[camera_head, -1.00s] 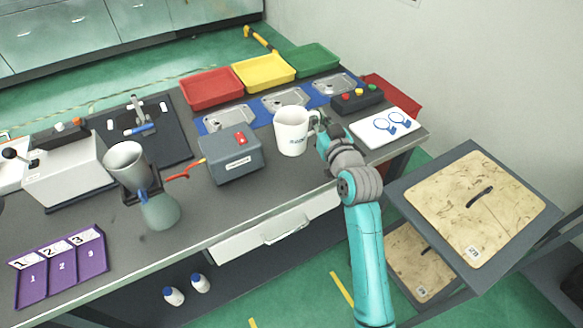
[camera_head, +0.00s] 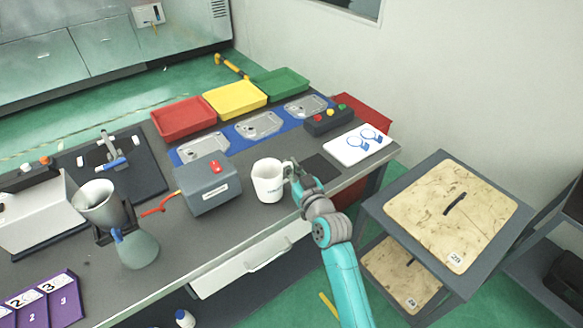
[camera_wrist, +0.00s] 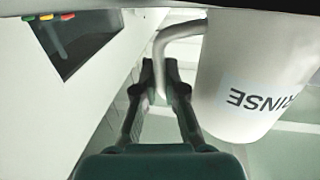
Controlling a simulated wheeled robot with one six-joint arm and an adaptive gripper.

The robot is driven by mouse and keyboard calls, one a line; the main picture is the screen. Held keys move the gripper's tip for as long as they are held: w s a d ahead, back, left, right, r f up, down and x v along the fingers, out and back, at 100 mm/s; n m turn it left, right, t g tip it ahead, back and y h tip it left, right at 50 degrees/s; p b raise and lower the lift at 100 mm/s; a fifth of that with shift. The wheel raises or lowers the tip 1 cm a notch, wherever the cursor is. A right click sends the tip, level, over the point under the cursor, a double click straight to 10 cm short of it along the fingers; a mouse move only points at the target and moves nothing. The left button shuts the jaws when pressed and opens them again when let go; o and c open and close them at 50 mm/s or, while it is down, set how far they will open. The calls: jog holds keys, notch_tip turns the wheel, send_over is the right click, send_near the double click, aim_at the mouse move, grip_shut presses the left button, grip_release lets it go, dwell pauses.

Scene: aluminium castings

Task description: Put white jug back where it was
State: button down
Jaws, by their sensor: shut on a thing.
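The white jug (camera_head: 268,181) is at the front of the grey bench, right of the grey box. It looks upright, with its handle toward the right. My gripper (camera_head: 293,171) is at the jug's right side, shut on the handle. In the wrist view the jug (camera_wrist: 255,75) fills the upper right, with an upside-down "RINSE" label, and my gripper's fingers (camera_wrist: 164,88) close around the handle. I cannot tell whether the jug's base touches the bench. A dark square patch (camera_head: 321,168) lies on the bench right of the jug.
The grey box (camera_head: 207,187) with a red top part stands close left of the jug. Behind are metal castings (camera_head: 258,125) on a blue mat, a button box (camera_head: 328,121) and a white board with blue rings (camera_head: 357,146).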

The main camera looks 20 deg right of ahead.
jog(key=shift+f, duration=0.25)
jog(key=c, duration=1.3)
grip_release()
jog(key=shift+o, duration=0.2)
jog(key=shift+s+f, duration=0.1)
jog(key=s+d, duration=0.1)
jog(key=s, duration=0.9)
jog(key=shift+s+d+f, duration=0.2)
jog(key=shift+s+d, duration=0.05)
